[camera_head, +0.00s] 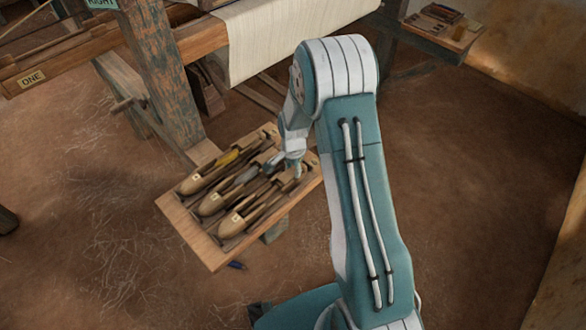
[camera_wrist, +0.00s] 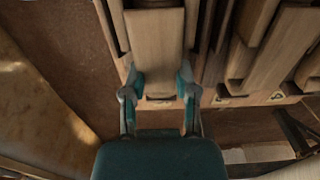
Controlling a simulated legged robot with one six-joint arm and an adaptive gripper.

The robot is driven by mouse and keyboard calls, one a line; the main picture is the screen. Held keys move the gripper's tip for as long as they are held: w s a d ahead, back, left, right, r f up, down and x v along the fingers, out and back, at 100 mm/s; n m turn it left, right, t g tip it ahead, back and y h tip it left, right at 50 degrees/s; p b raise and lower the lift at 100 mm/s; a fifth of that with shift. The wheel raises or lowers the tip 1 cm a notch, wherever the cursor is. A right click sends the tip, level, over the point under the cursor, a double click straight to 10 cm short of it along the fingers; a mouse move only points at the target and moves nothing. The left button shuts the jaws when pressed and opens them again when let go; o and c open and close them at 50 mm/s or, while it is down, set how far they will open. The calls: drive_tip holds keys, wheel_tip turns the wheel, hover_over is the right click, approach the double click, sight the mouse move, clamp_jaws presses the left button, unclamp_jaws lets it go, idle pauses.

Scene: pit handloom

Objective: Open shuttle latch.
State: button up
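Three wooden shuttles lie side by side on a wooden tray (camera_head: 188,232) in the head view: a far one (camera_head: 192,184) with yellow yarn, a middle one (camera_head: 212,204) with grey yarn, and a near one (camera_head: 233,223). My gripper (camera_head: 285,172) is low over the tray's far right part, partly hidden by my arm. In the wrist view my gripper (camera_wrist: 159,82) has its fingers apart, on either side of the end of a wooden piece (camera_wrist: 155,38), probably a shuttle. I cannot tell whether they touch it. No latch can be made out clearly.
A loom post (camera_head: 160,75) and a beam marked ONE (camera_head: 60,70) stand behind and left of the tray. White cloth (camera_head: 280,35) hangs behind. A small shelf with tools (camera_head: 440,25) is at the back right. The earthen floor at right is clear.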

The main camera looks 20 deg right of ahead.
clamp_jaws()
drive_tip(key=shift+n, duration=0.4)
drive_tip(key=n, duration=0.3)
drive_tip(key=shift+n, duration=0.3)
drive_tip(key=n, duration=0.9)
drive_tip(key=shift+n, duration=2.3)
